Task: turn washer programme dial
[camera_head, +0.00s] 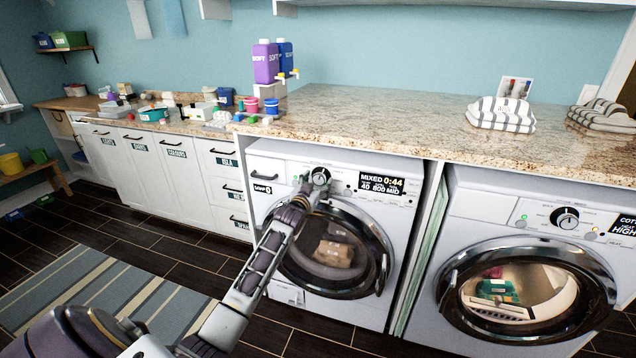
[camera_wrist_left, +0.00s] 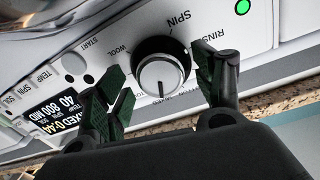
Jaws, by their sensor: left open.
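The washer programme dial (camera_head: 320,176) is a round knob with a silver face and black rim on the left washer's front panel. It also shows in the left wrist view (camera_wrist_left: 161,72), with SPIN, RINSE and WOOL printed around it. My left gripper (camera_head: 309,190) is at this dial. In the left wrist view its open fingers (camera_wrist_left: 160,85) stand on either side of the knob, with a gap visible on each side; I cannot tell whether either finger touches it. The washer's display (camera_head: 381,186) reads MIXED 0:44, 40, 800 MID. My right gripper is not in view.
The left washer's round door (camera_head: 383,272) is below the dial, partly behind my left arm. A second machine (camera_head: 470,207) with its own dial (camera_head: 567,218) stands to the right. The granite counter (camera_head: 390,115) above holds folded striped towels (camera_head: 500,115) and detergent bottles (camera_head: 265,62).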

